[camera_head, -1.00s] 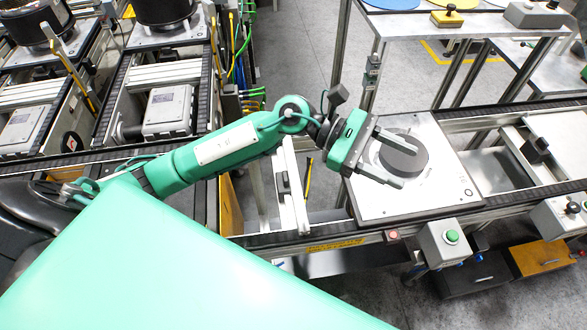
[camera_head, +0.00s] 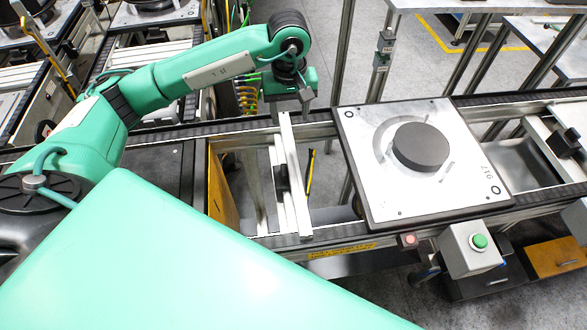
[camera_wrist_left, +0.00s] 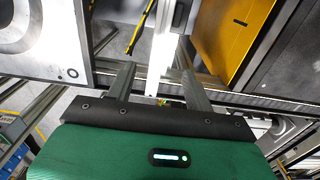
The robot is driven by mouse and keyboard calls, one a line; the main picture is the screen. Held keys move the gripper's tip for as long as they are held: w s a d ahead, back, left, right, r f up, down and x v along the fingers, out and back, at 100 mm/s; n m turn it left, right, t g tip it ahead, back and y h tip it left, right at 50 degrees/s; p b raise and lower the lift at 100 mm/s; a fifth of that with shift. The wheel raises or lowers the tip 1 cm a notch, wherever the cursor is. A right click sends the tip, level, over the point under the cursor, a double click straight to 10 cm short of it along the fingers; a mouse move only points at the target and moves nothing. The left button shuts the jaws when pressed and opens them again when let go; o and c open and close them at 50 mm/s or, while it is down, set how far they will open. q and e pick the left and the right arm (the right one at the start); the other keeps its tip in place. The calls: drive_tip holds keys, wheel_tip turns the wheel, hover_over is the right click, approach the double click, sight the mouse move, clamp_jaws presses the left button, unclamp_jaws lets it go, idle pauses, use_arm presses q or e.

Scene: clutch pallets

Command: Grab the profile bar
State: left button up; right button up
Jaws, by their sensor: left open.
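The profile bar (camera_head: 295,180) is a long, pale silver bar. It lies across the gap in the conveyor frame, left of the pallet, in the head view. In the left wrist view the bar shows as a bright white strip (camera_wrist_left: 160,50). It runs away between the two open fingers of my left gripper (camera_wrist_left: 158,75), which hold nothing. Whether the fingers are level with the bar cannot be told. My right gripper is not in view.
A pallet plate (camera_head: 365,190) with a dark round disc (camera_head: 421,147) sits right of the bar. A shorter rail with a black block (camera_head: 281,177) lies just left of it. A button box (camera_head: 470,247) is at the conveyor's front. A metal post (camera_head: 382,50) stands behind.

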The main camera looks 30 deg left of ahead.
use_arm(q)
drive_tip(key=p, duration=0.2)
hover_over(291, 151)
wheel_tip(291, 151, down, 8)
drive_tip(key=shift+w+a+r, duration=0.1)
drive_tip(key=shift+a, duration=0.05)
drive_tip(key=shift+f+p, duration=0.35)
drive_tip(key=f+p, duration=0.1)
drive_tip(key=f, duration=0.1)
drive_tip(key=f+p, duration=0.1)
drive_tip(key=f, duration=0.1)
drive_tip(key=shift+s+p, duration=0.2)
drive_tip(key=shift+p, duration=0.1)
drive_tip(key=shift+f, duration=0.5)
drive_tip(key=c, duration=1)
clamp_jaws()
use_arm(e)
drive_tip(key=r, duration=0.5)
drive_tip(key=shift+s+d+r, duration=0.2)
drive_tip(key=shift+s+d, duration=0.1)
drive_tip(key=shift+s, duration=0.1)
use_arm(q)
drive_tip(key=shift+r, duration=0.1)
